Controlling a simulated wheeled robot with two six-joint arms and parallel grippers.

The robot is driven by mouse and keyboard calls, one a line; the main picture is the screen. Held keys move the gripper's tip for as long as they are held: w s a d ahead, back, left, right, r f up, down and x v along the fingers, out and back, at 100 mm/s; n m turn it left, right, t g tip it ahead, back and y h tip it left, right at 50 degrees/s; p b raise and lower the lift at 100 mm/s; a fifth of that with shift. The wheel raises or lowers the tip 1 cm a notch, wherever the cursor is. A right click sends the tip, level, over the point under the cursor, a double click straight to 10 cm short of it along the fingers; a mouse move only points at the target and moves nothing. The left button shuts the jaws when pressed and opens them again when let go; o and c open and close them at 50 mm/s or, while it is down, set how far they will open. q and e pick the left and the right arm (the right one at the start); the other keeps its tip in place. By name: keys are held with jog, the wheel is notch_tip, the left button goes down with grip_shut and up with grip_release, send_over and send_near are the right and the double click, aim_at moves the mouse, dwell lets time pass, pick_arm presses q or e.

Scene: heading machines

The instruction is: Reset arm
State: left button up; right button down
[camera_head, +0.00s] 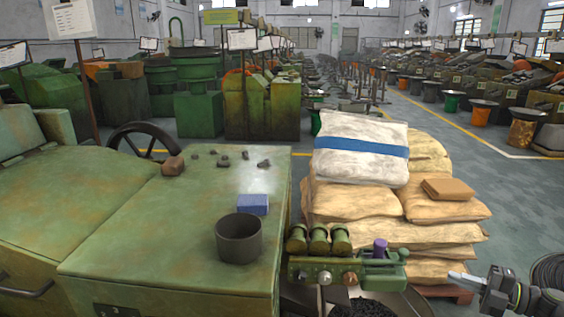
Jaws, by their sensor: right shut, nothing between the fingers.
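My right gripper (465,281) shows at the bottom right, its fingers pointing left. It is shut with nothing between its fingers, in front of the lower sacks and apart from them. My left gripper is not in the picture.
A green machine top (140,240) fills the left, bearing a dark cup (239,238), a blue box (253,204) and a brown block (173,166). Stacked sacks (345,202) stand at centre right, with a brown box (448,188) on them. Open floor (520,215) lies to the right.

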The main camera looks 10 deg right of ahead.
jog(key=s+a+f+m+t+h, duration=0.35)
jog(key=a+f+m+h, duration=0.6)
jog(key=m+h, duration=0.7)
jog(key=s+a+f+m+g+y, duration=0.1)
jog(key=s+a+f+m+g, duration=0.2)
jog(key=s, duration=0.6)
jog(key=s+a+f+m+g, duration=0.1)
jog(key=s+a+m+g, duration=0.35)
jog(key=s, duration=0.35)
jog(key=s+a+f+m+g+y, duration=0.1)
jog(key=s+a+f+m+g, duration=0.2)
jog(key=s, duration=0.6)
notch_tip(320, 180, down, 19)
jog(key=d+g+p, duration=0.2)
jog(key=p, duration=0.3)
pick_arm(q)
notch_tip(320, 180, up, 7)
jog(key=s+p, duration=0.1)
jog(key=p, duration=0.2)
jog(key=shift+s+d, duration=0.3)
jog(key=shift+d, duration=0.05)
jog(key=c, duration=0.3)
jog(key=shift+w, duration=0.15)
pick_arm(e)
jog(key=s+a+f+g, duration=0.1)
jog(key=s+f, duration=1)
jog(key=s, duration=0.4)
jog(key=shift+s+a+f+g, duration=0.15)
jog(key=shift+a+f+g, duration=0.1)
jog(key=shift+f+g, duration=0.05)
